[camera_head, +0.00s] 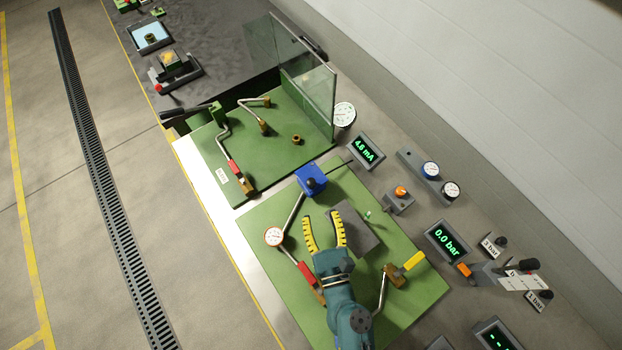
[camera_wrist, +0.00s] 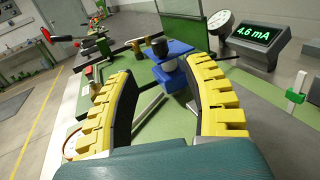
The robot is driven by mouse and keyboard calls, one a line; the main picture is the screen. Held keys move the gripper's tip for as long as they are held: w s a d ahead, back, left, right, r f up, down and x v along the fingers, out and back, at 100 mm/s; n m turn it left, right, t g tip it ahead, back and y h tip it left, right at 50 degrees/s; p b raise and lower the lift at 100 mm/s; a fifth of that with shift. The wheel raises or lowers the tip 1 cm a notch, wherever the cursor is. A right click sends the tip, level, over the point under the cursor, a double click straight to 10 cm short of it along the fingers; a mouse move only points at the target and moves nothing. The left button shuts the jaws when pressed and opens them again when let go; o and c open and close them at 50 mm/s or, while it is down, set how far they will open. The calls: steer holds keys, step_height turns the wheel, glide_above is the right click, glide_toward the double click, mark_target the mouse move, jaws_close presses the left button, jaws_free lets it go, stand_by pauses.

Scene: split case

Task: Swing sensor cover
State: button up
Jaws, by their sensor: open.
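I cannot tell for certain which part is the sensor cover. A blue block (camera_head: 312,174) with a black knob sits at the far edge of the near green panel, and it also shows in the wrist view (camera_wrist: 178,72). A grey plate (camera_head: 367,238) lies beside and partly behind my gripper, with a small green tab (camera_head: 367,213) near it. My gripper (camera_head: 321,216) is open and empty above the near panel, its yellow-padded fingers pointing toward the blue block. In the wrist view the block appears between the fingertips (camera_wrist: 160,68), beyond them.
Pipes, a round gauge (camera_head: 274,236), a red-handled valve and a yellow handle (camera_head: 413,261) surround my gripper on the near panel (camera_head: 262,215). A glass guard (camera_head: 318,95) stands over the far panel. A display (camera_head: 365,151) reads 4.6 mA; another (camera_head: 446,240) reads 0.0 bar.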

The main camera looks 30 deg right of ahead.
mark_target(312, 186)
steer(key=x, duration=1)
steer(key=shift+w+p, duration=0.15)
steer(key=shift+p, duration=0.2)
steer(key=shift+c, duration=0.4)
jaws_close()
